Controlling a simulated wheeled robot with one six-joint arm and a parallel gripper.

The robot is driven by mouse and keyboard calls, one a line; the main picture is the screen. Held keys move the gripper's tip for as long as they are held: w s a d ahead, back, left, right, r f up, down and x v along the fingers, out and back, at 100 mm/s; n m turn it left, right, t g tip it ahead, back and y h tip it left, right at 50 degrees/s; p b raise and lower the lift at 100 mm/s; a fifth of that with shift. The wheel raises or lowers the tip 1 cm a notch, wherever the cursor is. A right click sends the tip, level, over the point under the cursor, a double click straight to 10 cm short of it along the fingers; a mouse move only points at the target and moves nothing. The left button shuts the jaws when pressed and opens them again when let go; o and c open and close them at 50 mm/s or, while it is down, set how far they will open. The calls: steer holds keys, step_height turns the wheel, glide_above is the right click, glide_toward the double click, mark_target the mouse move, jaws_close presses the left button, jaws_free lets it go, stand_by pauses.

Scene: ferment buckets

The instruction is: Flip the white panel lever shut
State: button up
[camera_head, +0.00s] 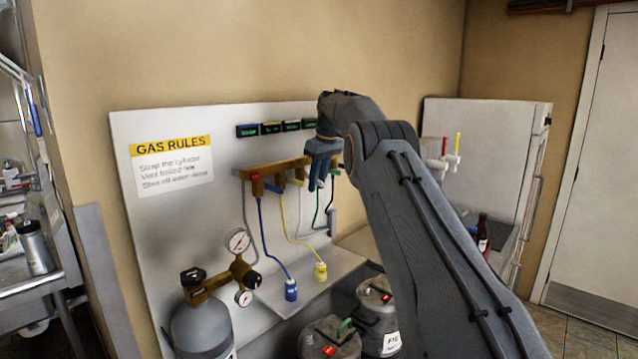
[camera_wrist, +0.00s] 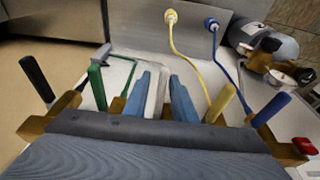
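The white lever (camera_wrist: 154,96) stands on the brass manifold between my two blue fingertips in the wrist view. My gripper (camera_wrist: 160,92) shows a gap between its fingers, with the lever in it; whether either finger touches the lever is hard to see. In the head view my gripper (camera_head: 318,172) is at the right part of the brass manifold (camera_head: 262,173) on the white panel (camera_head: 150,215), and hides the white lever there.
A red knob (camera_wrist: 304,146) is at the manifold's end. Blue (camera_head: 262,235) and yellow (camera_head: 290,235) hoses hang below it. A gas cylinder (camera_head: 203,328) with gauges stands lower left, and lidded buckets (camera_head: 374,295) stand below. Small displays (camera_head: 270,127) sit above.

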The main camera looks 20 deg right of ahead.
mark_target(321, 181)
stand_by(0.3)
steer(key=shift+s+d+r, duration=0.1)
steer(key=shift+r, duration=0.15)
steer(key=v, duration=0.5)
steer(key=shift+s+r, duration=0.1)
steer(key=shift+r, duration=0.25)
steer(key=shift+s+r+p, duration=0.15)
steer(key=shift+r+p, duration=0.55)
steer(key=shift+p, duration=0.25)
